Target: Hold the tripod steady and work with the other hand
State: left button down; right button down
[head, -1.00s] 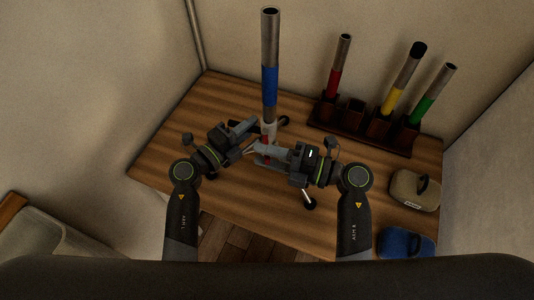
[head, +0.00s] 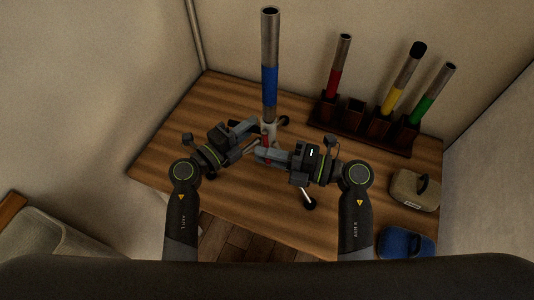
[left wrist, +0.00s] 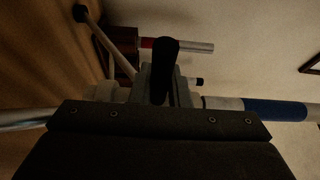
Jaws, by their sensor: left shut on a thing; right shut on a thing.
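The tripod stands on the wooden table, with its pale hub (head: 269,128) under an upright metal tube with a blue band (head: 270,85). One leg ends in a dark foot (head: 309,204) towards the front. My left gripper (head: 258,126) is shut on the tripod at the hub, from the left. My right gripper (head: 262,152) is shut on a small red part (head: 265,141) just below the hub; the jaws hide most of it. In the left wrist view the blue-banded tube (left wrist: 275,109) runs out right and a tripod leg (left wrist: 110,45) runs up left.
A dark rack (head: 358,131) at the back right holds red-, yellow- and green-banded tubes, with one slot empty. A beige pouch (head: 414,190) and a blue pouch (head: 406,243) lie at the right edge. The table's left side is clear.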

jog(key=shift+w+d+n+g+h, duration=0.25)
jog(key=shift+d+n+g, duration=0.35)
jog(key=shift+n+g, duration=1.2)
jog(key=shift+w+d+n+g+h, duration=0.15)
jog(key=shift+w+d+n+g, duration=0.5)
jog(key=shift+g, duration=1.8)
jog(key=shift+w+d+n+g+h, duration=0.15)
jog(key=shift+d+n+g, duration=0.45)
jog(key=shift+n+g, duration=1.35)
jog(key=shift+g+h, duration=0.25)
jog(key=shift+g, duration=0.25)
jog(key=c, duration=1.4)
grip_release()
jog(key=shift+o, duration=0.2)
jog(key=shift+d, duration=0.15)
jog(key=v, duration=0.7)
jog(key=shift+d, duration=0.15)
